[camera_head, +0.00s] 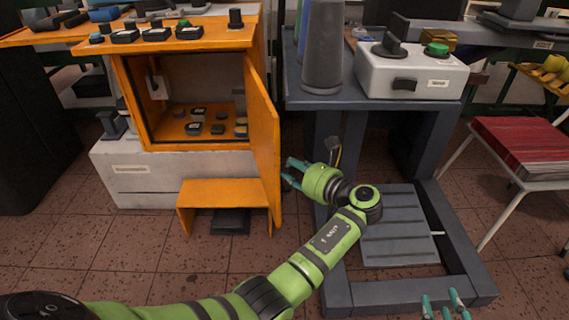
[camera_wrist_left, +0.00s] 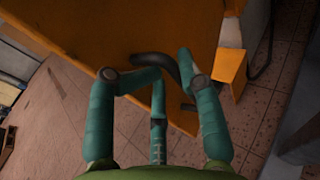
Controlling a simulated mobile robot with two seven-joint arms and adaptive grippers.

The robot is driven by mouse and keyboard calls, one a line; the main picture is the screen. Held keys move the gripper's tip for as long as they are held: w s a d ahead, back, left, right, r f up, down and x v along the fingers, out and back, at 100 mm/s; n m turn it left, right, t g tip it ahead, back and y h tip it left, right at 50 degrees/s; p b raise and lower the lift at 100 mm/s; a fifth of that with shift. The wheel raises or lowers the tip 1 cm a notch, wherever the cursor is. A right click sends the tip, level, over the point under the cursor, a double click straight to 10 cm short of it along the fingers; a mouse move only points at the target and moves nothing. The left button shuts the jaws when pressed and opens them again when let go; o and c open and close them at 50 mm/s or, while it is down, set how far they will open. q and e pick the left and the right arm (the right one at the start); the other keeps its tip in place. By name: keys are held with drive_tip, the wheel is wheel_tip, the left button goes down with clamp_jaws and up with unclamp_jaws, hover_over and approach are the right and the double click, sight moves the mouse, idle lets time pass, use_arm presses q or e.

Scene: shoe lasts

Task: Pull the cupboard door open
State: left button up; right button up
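The orange cupboard's door (camera_head: 264,140) stands swung out, seen nearly edge-on in the head view. The cupboard interior (camera_head: 200,110) shows behind it. In the wrist view, the door's orange face (camera_wrist_left: 100,40) carries a dark curved handle (camera_wrist_left: 167,66). My left gripper (camera_head: 288,173) is at the door's outer side. In the wrist view, its teal fingers (camera_wrist_left: 170,72) are bent around the handle, with tips on both sides of it. Exact finger contact is partly hidden. My right gripper (camera_head: 442,304) shows at the bottom edge, fingers apart and empty.
An orange step stool (camera_head: 222,192) stands below the cupboard, close to the door. A dark workbench frame (camera_head: 375,292) lies to the right of my left arm. A chair with a red stack (camera_head: 525,150) is farther right. Tiled floor is clear at front left.

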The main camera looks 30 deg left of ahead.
use_arm(q)
drive_tip(key=w+d+b, duration=0.3)
drive_tip(key=d+b, duration=0.1)
drive_tip(key=d, duration=0.1)
drive_tip(key=shift+d, duration=0.4)
idle(0.3)
drive_tip(key=shift+p, duration=0.4)
drive_tip(key=shift+f, duration=0.1)
